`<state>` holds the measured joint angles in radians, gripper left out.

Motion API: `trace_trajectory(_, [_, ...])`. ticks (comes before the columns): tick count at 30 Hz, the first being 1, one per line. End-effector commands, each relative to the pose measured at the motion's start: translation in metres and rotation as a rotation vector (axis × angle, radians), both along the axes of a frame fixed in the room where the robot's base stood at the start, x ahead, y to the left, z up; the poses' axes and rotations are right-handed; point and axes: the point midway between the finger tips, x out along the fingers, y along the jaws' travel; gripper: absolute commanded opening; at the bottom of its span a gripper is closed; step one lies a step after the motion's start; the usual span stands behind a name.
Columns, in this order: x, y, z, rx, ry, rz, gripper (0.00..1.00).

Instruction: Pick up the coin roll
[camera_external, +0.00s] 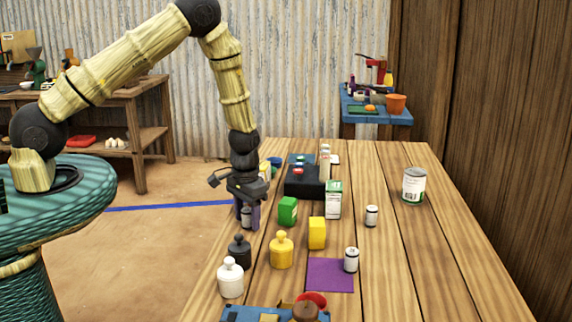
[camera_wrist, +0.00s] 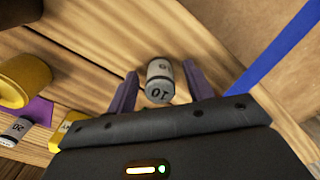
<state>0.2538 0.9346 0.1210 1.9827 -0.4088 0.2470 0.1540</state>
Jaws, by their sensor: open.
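A small grey-white coin roll (camera_wrist: 159,80) with a dark end marked 10 shows in the wrist view between the two purple fingers of my gripper (camera_wrist: 160,74). The fingers are open, one on each side of it, with a small gap visible. In the external view my gripper (camera_external: 247,212) points down at the table's left edge, and the roll (camera_external: 246,219) shows partly hidden between the fingers. Similar rolls stand at the purple mat's edge (camera_external: 351,260) and farther back (camera_external: 371,216). One marked 20 (camera_wrist: 15,131) also shows in the wrist view.
A green box (camera_external: 288,211), a white-green carton (camera_external: 333,200) and a yellow box (camera_external: 317,233) stand to the right. Black (camera_external: 239,252), yellow (camera_external: 281,251) and white (camera_external: 231,279) knobbed weights stand in front. The table's right side is mostly clear around a large can (camera_external: 414,187).

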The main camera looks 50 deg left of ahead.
Motion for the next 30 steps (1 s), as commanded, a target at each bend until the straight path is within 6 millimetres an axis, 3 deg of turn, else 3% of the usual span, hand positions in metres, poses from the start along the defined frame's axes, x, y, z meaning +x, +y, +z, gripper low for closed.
trace_trajectory(2, [0.000,0.000,0.000,0.000,0.000,0.000,0.50])
trace_trajectory(9, [0.000,0.000,0.000,0.000,0.000,0.000,0.03])
trace_trajectory(10, [0.000,0.000,0.000,0.000,0.000,0.000,0.00])
trace_trajectory(22, [0.001,0.000,0.009,-0.001,-0.001,-0.001,0.00])
trace_trajectory(30, [0.001,-0.001,0.051,-0.001,-0.005,-0.002,0.00])
